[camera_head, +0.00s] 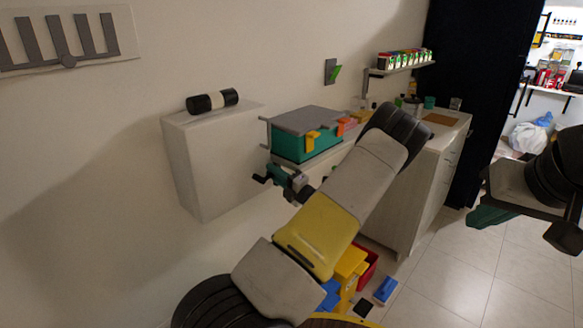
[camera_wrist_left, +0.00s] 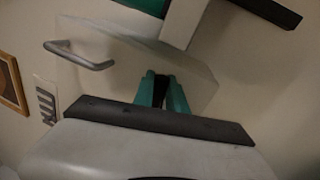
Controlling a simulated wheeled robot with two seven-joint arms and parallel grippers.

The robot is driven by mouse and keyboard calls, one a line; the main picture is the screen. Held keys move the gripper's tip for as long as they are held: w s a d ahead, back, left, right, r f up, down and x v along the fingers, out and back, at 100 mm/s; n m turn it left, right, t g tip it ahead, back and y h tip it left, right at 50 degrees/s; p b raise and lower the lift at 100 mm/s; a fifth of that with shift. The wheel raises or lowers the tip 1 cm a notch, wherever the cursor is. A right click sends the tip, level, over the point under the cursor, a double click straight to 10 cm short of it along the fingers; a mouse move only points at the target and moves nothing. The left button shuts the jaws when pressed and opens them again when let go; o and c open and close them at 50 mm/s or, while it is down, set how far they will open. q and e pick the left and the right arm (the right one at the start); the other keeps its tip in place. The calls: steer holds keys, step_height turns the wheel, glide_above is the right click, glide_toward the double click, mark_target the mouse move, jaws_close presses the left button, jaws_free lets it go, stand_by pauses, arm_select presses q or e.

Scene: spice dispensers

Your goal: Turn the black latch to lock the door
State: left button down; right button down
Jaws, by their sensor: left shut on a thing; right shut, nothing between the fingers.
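The white wall cabinet (camera_head: 205,165) hangs on the wall at the left of the head view. In the left wrist view its pale door (camera_wrist_left: 120,75) fills the middle and carries a grey bar handle (camera_wrist_left: 80,58). My left gripper (camera_head: 275,174) is at the right side of the cabinet. In the left wrist view its teal fingers (camera_wrist_left: 161,92) are shut on a dark piece, which looks like the black latch (camera_wrist_left: 160,92). The fingers hide most of it, so its angle cannot be told. My right gripper (camera_head: 492,214) is shut and empty, far to the right.
A black and white roll (camera_head: 213,100) lies on the cabinet. A teal box with a grey lid (camera_head: 305,122) stands close by on a shelf. A white drawer unit (camera_head: 432,180) is further right. Colored bins (camera_head: 350,268) stand on the floor. Open floor lies at the lower right.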

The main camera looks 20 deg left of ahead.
arm_select(q)
steer(key=shift+f+m+t, duration=0.3)
steer(key=shift+f+m, duration=0.15)
steer(key=shift+m, duration=0.75)
steer(key=shift+d+f, duration=0.1)
steer(key=shift+f, duration=0.05)
steer(key=c, duration=1.4)
jaws_free()
steer(key=shift+o, duration=0.2)
steer(key=v, duration=0.7)
steer(key=shift+s+d, duration=0.2)
steer(key=shift+d, duration=0.1)
